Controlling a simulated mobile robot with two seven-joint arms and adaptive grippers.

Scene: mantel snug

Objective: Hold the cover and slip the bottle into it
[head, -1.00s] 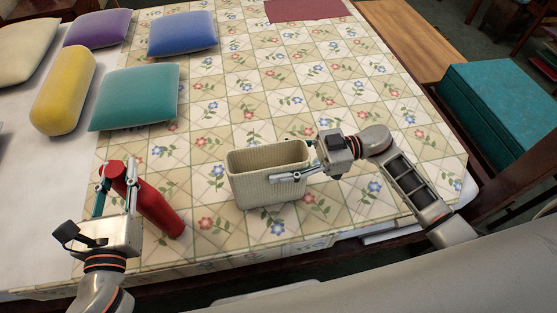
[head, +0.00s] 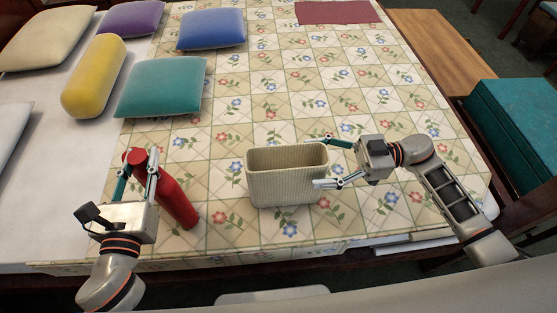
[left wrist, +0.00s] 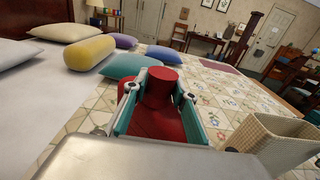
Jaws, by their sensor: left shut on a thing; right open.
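The red bottle (head: 177,198) is on the left of the head view, tilted, its lower end toward the right. My left gripper (head: 138,163) is shut on its upper part. The bottle also fills the space between the fingers in the left wrist view (left wrist: 160,92). My right gripper (head: 320,162) is open at the cover's right end, one fingertip near each broad side; contact is unclear.
Teal (head: 160,88), blue (head: 210,29), purple (head: 131,18) and yellow (head: 94,76) cushions lie at the back left. A maroon cloth (head: 336,11) lies at the far edge.

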